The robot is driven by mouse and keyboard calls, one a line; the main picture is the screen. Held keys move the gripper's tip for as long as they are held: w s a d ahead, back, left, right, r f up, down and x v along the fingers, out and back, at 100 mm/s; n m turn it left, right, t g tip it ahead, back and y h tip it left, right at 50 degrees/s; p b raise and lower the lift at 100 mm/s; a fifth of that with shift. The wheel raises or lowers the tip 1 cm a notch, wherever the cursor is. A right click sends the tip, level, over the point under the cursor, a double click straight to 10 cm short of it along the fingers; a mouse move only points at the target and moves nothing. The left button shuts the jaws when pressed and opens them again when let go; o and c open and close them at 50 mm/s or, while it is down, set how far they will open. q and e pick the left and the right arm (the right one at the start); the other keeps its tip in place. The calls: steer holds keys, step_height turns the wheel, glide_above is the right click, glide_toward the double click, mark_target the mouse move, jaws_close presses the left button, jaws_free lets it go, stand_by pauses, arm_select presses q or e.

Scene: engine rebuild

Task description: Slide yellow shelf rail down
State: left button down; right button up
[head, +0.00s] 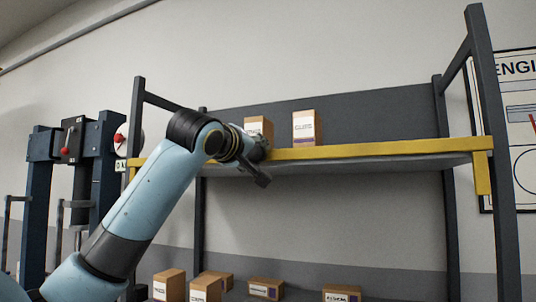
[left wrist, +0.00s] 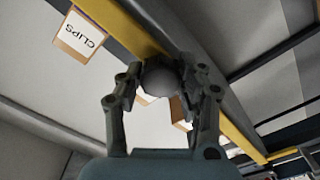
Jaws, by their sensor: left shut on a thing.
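The yellow shelf rail (head: 385,150) runs level along the front edge of the upper shelf in the head view, with a short yellow end piece (head: 483,174) hanging down at the right. In the left wrist view the rail (left wrist: 238,136) crosses diagonally behind the fingers. My left gripper (head: 260,155) is at the rail, left of its middle. Its fingers (left wrist: 162,75) are shut on a round grey knob (left wrist: 160,80) at the rail. How the knob joins the rail is hidden. My right gripper is not in view.
Two small cardboard boxes (head: 304,128) (head: 258,127) stand on the upper shelf, the left one close behind my gripper. Several boxes (head: 265,289) sit on a lower level. Dark uprights (head: 483,110) frame the shelf. A blue machine (head: 104,170) stands at the left. Space below the shelf looks open.

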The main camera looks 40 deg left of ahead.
arm_select(q)
step_height(320, 180, down, 3)
steer(key=shift+d+r+b, duration=0.1)
steer(key=shift+b, duration=0.65)
steer(key=shift+f, duration=0.45)
steer(key=c, duration=1.1)
jaws_free()
steer(key=shift+o, duration=1.4)
steer(key=shift+r, duration=0.1)
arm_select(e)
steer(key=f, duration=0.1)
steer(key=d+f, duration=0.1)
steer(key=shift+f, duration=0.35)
arm_select(q)
steer(key=shift+s, duration=0.15)
steer(key=v, duration=0.7)
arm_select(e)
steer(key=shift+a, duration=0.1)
